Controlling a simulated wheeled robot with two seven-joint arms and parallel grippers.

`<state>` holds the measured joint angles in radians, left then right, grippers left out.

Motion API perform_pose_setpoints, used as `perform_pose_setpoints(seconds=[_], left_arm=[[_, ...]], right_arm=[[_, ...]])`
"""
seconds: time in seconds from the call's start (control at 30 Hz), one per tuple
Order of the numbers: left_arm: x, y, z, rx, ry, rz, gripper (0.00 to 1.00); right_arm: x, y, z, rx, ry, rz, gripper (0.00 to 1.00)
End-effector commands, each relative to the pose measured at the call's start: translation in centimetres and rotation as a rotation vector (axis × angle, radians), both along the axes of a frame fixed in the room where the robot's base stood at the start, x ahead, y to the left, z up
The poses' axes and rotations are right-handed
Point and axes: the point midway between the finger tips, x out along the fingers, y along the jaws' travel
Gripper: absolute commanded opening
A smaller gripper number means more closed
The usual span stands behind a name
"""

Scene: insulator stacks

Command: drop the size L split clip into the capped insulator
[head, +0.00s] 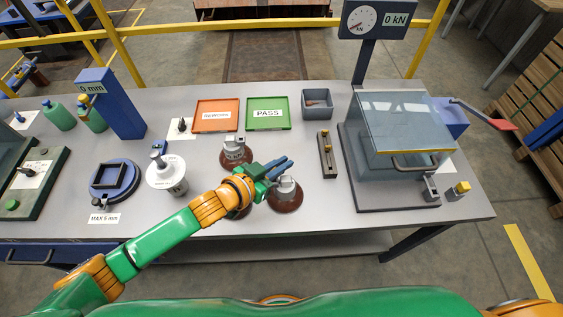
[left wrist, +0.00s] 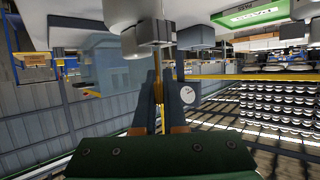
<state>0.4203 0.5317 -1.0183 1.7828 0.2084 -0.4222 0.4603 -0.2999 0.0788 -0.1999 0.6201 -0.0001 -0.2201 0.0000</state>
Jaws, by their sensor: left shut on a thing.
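My left gripper (head: 284,167) is over the front right brown insulator (head: 286,199), which has a grey metal cap on top. In the left wrist view, the fingers (left wrist: 159,95) are shut on a thin gold-coloured piece, the split clip (left wrist: 158,85), whose far end is close to a grey metal fitting (left wrist: 155,32). I cannot tell whether they touch, nor read the clip's size. Another brown insulator (head: 236,156) with a grey cap stands behind. A third brown one (head: 238,213) is mostly hidden by my left arm. My right gripper is out of view.
A white insulator (head: 168,180) stands left of my arm. Behind are an orange tray (head: 215,115), a green PASS tray (head: 268,113) and a grey bin (head: 318,103). A slotted grey block (head: 327,155) and a guarded press (head: 400,130) stand to the right.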

Motion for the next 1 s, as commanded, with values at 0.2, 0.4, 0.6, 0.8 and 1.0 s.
perform_pose_setpoints(seconds=[0.2, 0.4, 0.6, 0.8, 1.0], left_arm=[[0.0, 0.0, -0.7, 0.000, 0.001, 0.000, 0.00], [0.0, 0.0, -1.2, 0.000, 0.001, 0.001, 0.00], [0.0, 0.0, -1.7, -0.001, 0.001, 0.000, 0.00], [0.0, 0.0, -2.2, 0.000, 0.000, 0.000, 0.00], [0.0, 0.0, -2.5, 0.001, 0.001, 0.000, 0.22]], right_arm=[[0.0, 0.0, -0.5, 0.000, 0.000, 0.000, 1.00], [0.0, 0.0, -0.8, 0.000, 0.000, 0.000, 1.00], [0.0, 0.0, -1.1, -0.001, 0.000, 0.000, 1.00], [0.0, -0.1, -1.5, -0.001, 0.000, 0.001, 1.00], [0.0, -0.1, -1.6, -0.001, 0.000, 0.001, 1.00]])
